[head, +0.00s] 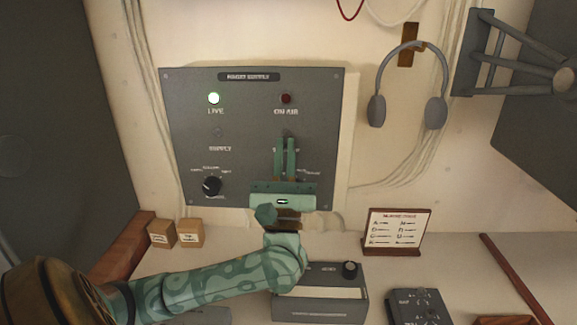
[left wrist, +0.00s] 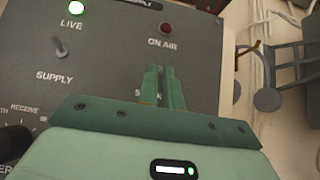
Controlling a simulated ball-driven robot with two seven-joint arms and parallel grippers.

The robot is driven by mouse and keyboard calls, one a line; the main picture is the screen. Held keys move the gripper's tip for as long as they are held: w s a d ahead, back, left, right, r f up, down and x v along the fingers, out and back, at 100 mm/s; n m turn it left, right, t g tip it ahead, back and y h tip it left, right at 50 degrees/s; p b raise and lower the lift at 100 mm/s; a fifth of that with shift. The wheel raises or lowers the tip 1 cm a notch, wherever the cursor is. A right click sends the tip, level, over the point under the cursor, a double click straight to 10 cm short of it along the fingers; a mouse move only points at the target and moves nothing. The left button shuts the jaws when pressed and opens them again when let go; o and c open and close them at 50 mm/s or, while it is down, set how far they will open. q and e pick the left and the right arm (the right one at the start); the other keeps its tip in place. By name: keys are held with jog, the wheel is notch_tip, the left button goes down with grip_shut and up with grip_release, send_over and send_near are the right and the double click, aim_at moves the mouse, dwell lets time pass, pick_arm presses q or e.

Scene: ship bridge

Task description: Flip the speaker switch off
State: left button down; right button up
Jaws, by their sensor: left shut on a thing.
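The grey radio panel (head: 250,90) is upright on the wall. On its right side, below the dark red ON AIR lamp (head: 286,98), my left gripper (head: 285,140) has its two green fingers side by side, shut on the speaker switch. The fingers hide most of the switch and its label, so I cannot tell which way its lever points. In the left wrist view the closed fingertips (left wrist: 163,72) lie against the panel below the ON AIR lamp (left wrist: 165,28). My right gripper is not in view.
The supply switch (left wrist: 60,47) and a black knob (head: 211,186) are left of the fingers. The LIVE lamp (head: 214,98) glows green. Headphones (head: 409,85) hang at the right. A small sign (head: 396,231), boxes (head: 190,233) and a grey device (head: 320,303) stand on the desk below.

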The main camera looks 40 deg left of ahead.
pick_arm(q)
jog(key=shift+f, duration=0.15)
dwell(0.4)
jog(key=c, duration=1.6)
grip_release()
jog(key=shift+o, duration=0.2)
jog(key=b+v, duration=0.2)
jog(key=v, duration=1)
jog(key=shift+w+a+f, duration=0.1)
jog(key=shift+w, duration=0.1)
